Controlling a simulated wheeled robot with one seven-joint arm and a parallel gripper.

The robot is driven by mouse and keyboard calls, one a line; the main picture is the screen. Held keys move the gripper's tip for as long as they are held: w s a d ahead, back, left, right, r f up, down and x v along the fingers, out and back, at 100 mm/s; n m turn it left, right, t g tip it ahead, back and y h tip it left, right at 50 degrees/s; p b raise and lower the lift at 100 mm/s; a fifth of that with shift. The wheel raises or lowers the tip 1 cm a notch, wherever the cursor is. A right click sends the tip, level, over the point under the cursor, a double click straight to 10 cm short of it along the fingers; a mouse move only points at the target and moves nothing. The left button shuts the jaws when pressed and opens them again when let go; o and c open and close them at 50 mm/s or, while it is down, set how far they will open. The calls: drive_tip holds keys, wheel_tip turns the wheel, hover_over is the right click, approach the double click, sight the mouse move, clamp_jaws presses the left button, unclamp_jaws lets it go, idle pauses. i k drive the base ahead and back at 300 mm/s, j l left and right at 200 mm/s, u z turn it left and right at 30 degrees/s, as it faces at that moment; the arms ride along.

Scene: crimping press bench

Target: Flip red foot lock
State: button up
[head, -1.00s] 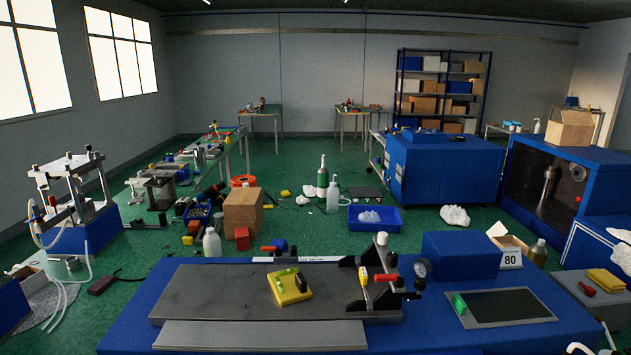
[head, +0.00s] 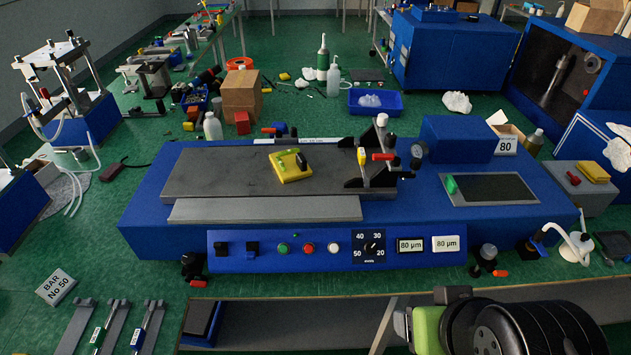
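The blue press bench unit (head: 290,250) stands across the middle. Under its front edge, a dark round foot (head: 192,264) shows at the left, with a small red lever (head: 198,283) beside it. A second foot (head: 488,254) shows at the right, with a red lever (head: 500,273) at its base. Which lever is the foot lock in question, I cannot tell. A green and black part of my arm fills the bottom right, below and apart from the right foot. I cannot make out my gripper's fingers there or what they hold.
A grey rail or shelf (head: 330,307) runs along the front bottom. Bars and a "BAR No 50" card (head: 56,287) lie at lower left. A white cup with a hose (head: 575,247) stands right of the right foot.

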sight(189, 277)
drive_tip(key=k+u, duration=0.15)
drive_tip(key=u, duration=1.4)
drive_tip(key=j+u, duration=0.1)
drive_tip(key=u, duration=0.35)
drive_tip(key=i+u, duration=0.15)
drive_tip(key=u, duration=0.3)
drive_tip(key=i+u, duration=0.1)
drive_tip(key=u, duration=0.35)
drive_tip(key=i+u, duration=0.1)
drive_tip(key=u, duration=0.35)
drive_tip(key=j, duration=0.05)
